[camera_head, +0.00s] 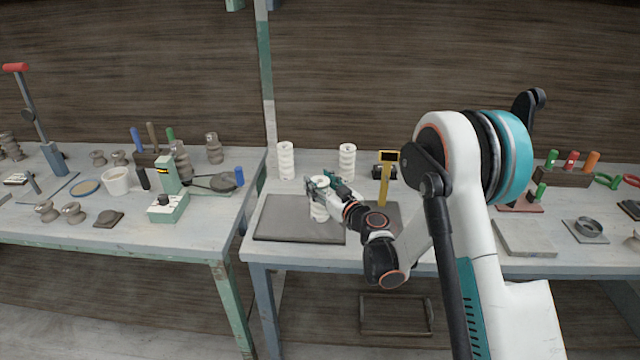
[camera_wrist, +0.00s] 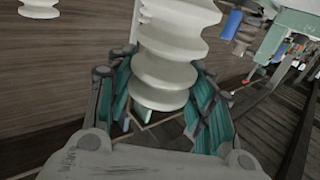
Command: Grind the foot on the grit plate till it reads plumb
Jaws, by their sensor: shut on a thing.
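My gripper (camera_head: 321,184) is shut on a white ribbed insulator (camera_head: 320,212), which stands about upright over the dark grit plate (camera_head: 275,220) on the middle table. In the head view its foot is at or close above the plate; I cannot tell if they touch. In the wrist view the teal-padded fingers close around the white insulator (camera_wrist: 168,75). A yellow upright gauge (camera_head: 384,183) with a small dark display stands right of the gripper; its reading is too small to make out.
Two more white ribbed insulators, one at the back left (camera_head: 286,160) and one at the back centre (camera_head: 347,160), stand behind the plate. A dark device (camera_head: 384,171) sits behind the gauge. The left bench holds a green instrument (camera_head: 167,204), a white cup (camera_head: 116,181) and clay pieces.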

